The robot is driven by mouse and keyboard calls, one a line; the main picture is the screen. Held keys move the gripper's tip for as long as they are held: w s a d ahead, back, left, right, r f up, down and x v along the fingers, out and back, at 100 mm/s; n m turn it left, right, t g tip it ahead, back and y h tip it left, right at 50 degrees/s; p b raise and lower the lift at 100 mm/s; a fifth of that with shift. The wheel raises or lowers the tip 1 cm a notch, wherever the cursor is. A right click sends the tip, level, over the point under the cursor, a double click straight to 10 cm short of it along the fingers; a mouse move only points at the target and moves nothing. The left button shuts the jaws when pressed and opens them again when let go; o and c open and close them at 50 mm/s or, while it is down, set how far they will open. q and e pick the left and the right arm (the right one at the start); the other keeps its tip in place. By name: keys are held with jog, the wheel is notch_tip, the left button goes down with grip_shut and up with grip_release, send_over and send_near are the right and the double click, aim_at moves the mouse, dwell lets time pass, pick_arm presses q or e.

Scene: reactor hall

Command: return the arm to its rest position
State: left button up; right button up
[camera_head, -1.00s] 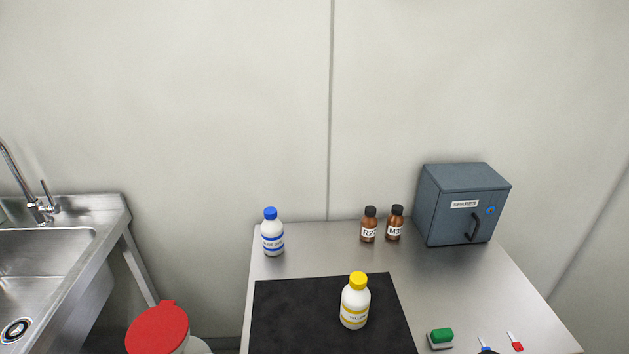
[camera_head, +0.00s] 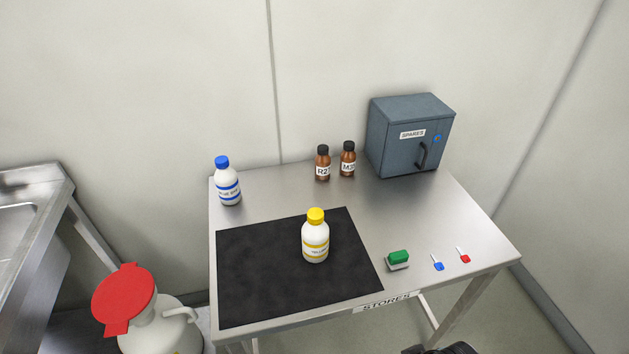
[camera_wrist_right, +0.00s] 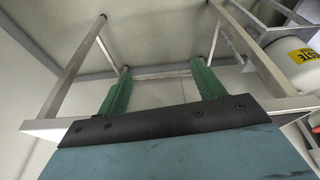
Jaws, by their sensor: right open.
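My right gripper (camera_wrist_right: 160,90) shows in the right wrist view with its two green fingers spread apart and nothing between them. Behind the fingers are the table's legs and frame, seen from low down. In the head view only a dark piece at the bottom edge, likely part of my right arm, shows in front of the table (camera_head: 440,220). The right gripper's fingers are not visible there. My left gripper is in neither view.
A red-lidded container (camera_head: 160,325) stands left; a sink (camera_head: 20,230) is beyond.

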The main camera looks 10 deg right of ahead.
jog(key=s+f+g, duration=0.1)
jog(key=s+f, duration=0.3)
jog(key=f, duration=0.5)
jog(key=s+d+f, duration=0.1)
jog(key=s+f, duration=0.2)
jog(key=f, duration=0.6)
jog(key=s+f+g, duration=0.1)
jog(key=s+f, duration=0.3)
jog(key=f, duration=0.5)
jog(key=s+d+f+b, duration=0.1)
jog(key=s+d+f, duration=0.1)
jog(key=s+f, duration=0.2)
jog(key=s, duration=0.3)
jog(key=shift+s+f, duration=0.35)
jog(key=shift+s, duration=0.05)
